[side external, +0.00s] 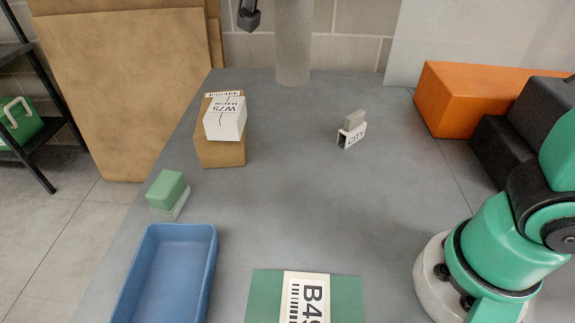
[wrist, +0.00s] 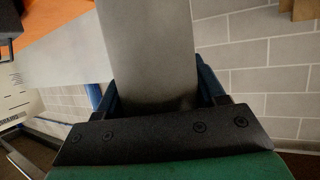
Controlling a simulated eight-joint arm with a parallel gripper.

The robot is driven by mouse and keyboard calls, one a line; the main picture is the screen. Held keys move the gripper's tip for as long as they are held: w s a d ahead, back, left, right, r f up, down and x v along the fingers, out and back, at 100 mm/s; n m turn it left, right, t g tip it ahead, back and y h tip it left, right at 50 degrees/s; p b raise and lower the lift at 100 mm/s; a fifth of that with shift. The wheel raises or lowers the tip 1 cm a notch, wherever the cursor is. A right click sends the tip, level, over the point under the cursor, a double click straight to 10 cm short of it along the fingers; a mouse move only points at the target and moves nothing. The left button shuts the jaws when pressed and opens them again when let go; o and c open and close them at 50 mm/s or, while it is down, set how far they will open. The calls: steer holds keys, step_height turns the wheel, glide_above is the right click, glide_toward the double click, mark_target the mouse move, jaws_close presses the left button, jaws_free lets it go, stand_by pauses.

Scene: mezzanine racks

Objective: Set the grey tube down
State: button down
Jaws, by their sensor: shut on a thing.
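The grey tube (wrist: 152,40) fills the middle of the wrist view and runs out past its top edge. My gripper (wrist: 159,92) is shut on it, with a dark blue finger at each side. In the side external view, an upright pale grey tube (side external: 293,45) shows at the back of the grey table (side external: 290,200), its top cut off by the frame. I cannot tell whether that is the held one, or whether its lower end touches the table. A dark part (side external: 248,15) hangs to its left; I cannot tell if it is my gripper.
A brown box (side external: 222,152) with a white labelled box (side external: 226,120) on it stands back left. A green block (side external: 166,190) and blue tray (side external: 160,275) are at left. A small labelled piece (side external: 352,136) and orange box (side external: 450,95) are right. The table's middle is clear.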

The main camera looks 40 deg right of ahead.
steer(key=a+n+t+y, duration=0.3)
steer(key=a+n+t, duration=0.1)
steer(key=a, duration=0.8)
step_height(320, 180, down, 20)
steer(key=shift+s+d, duration=0.25)
steer(key=shift+s, duration=0.05)
steer(key=shift+f, duration=0.1)
steer(key=shift+c, duration=0.4)
jaws_free()
steer(key=v, duration=1.2)
steer(key=shift+a, duration=0.1)
